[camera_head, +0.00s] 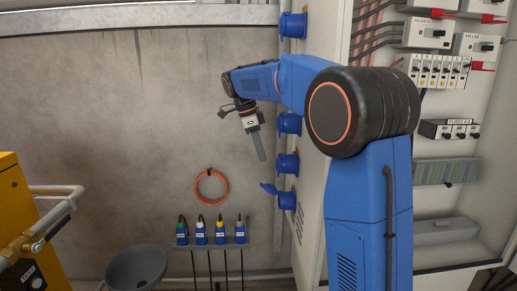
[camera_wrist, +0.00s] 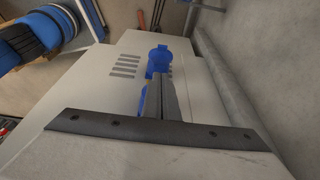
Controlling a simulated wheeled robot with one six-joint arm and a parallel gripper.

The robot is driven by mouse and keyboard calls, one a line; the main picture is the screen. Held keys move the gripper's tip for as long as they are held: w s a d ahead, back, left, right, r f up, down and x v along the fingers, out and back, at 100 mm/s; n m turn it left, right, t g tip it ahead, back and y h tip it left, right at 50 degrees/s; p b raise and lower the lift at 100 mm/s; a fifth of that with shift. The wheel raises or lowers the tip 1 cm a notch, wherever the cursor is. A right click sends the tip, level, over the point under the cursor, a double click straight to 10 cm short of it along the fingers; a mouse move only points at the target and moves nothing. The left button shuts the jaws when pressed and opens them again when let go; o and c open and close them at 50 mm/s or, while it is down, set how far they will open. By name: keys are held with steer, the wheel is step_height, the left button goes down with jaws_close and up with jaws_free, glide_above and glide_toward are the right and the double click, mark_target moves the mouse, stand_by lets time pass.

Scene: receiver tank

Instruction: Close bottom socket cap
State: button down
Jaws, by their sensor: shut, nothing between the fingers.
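The bottom socket (camera_head: 287,201) is blue and sits on the side of the pale cabinet. Its cap (camera_head: 268,188) stands open, sticking out up and to the left. My gripper (camera_head: 262,156) is shut and empty, pointing down, above and left of the open cap and apart from it. In the wrist view my gripper's fingers (camera_wrist: 166,82) are together. A blue socket (camera_wrist: 160,54) with a rounded cap shows beyond the fingertips. Another blue part is partly hidden by the fingers.
Other blue sockets (camera_head: 287,164) line the cabinet side above. An orange cable coil (camera_head: 211,187) hangs on the wall. Several blue bottles (camera_head: 220,233) stand on a shelf below left. A grey bowl (camera_head: 136,267) and yellow machine (camera_head: 22,215) are further left.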

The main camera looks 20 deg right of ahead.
glide_above(263, 185)
steer(key=x, duration=0.4)
steer(key=shift+w+a+f, duration=0.15)
steer(key=shift+f, duration=0.25)
steer(key=f, duration=0.2)
steer(key=a+f, duration=0.1)
steer(key=shift+w+a, duration=0.1)
steer(key=shift+w, duration=0.15)
steer(key=shift+a+f, duration=0.25)
steer(key=shift+f, duration=0.35)
steer(key=shift+w+a, duration=0.1)
